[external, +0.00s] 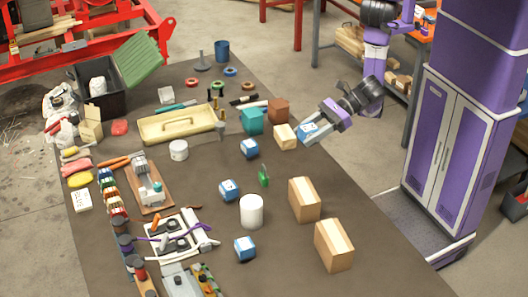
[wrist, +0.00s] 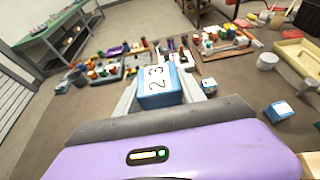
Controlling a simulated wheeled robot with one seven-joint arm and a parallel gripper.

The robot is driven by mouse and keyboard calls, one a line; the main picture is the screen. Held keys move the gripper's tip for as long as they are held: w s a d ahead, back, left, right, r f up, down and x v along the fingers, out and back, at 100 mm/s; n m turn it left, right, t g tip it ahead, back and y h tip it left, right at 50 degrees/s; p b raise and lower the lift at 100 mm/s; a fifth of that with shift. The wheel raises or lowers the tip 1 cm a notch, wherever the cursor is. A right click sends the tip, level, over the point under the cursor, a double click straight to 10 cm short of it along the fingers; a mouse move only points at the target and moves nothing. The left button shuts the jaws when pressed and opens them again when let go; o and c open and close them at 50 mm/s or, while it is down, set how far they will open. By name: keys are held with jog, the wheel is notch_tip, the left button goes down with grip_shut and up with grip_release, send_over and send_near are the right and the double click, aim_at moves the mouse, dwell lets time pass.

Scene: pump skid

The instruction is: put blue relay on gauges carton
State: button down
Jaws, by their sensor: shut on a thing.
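My gripper (external: 303,136) is shut on a blue relay (wrist: 158,92), a small blue block with a white top marked with dark digits. In the wrist view it sits between the two fingers; in the external view the held relay (external: 308,129) is above the table's right side, just right of a small carton (external: 285,137). Two larger cardboard cartons with pale tape, one (external: 304,200) and another (external: 333,246), stand nearer on the right. No label is readable, so I cannot tell which is the gauges carton.
Similar blue blocks stand on the table: one (external: 250,148), another (external: 229,190) and a third (external: 245,248). A white cylinder (external: 251,211), green padlock (external: 264,177), teal box (external: 252,121) and brown box (external: 279,110) stand nearby. A cream tray (external: 178,125) lies behind.

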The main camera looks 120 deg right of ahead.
notch_tip(320, 180, down, 19)
jog(key=shift+r+b, duration=0.15)
jog(key=shift+b, duration=0.75)
jog(key=c, duration=0.7)
grip_release()
jog(key=v, duration=1.2)
jog(key=shift+b, duration=0.35)
